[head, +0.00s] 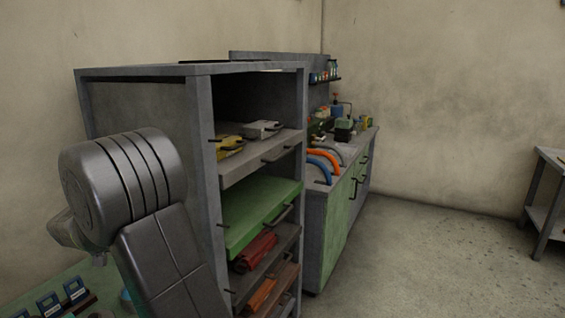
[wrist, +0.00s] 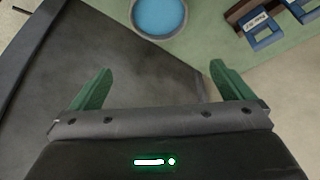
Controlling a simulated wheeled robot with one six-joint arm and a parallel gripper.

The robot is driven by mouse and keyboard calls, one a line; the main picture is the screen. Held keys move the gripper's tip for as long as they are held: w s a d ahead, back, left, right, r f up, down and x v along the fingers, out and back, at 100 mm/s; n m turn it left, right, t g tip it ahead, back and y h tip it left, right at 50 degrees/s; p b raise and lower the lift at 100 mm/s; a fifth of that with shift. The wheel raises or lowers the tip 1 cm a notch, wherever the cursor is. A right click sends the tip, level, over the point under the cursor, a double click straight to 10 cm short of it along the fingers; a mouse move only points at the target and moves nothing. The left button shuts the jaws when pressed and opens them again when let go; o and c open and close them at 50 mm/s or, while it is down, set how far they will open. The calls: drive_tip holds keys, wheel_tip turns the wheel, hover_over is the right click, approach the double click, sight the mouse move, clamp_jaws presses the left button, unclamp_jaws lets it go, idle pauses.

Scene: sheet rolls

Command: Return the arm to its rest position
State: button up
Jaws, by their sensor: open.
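My gripper (wrist: 158,88) shows in the wrist view with its two green fingers spread wide apart. Nothing is between them. Below and beyond the fingers are a dark grey surface and a green surface. In the head view my grey arm (head: 160,245) rises at the lower left, in front of the shelf unit.
A grey shelf unit (head: 205,130) holds yellow and grey items, a green drawer (head: 255,215) and red sheets (head: 255,252). A workbench (head: 338,215) stands behind it. A blue round dish (wrist: 159,15) sits on the green surface (wrist: 205,40).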

wheel_tip(320, 180, down, 10)
drive_tip(key=shift+r, duration=0.1)
drive_tip(key=shift+s, duration=0.1)
idle(0.5)
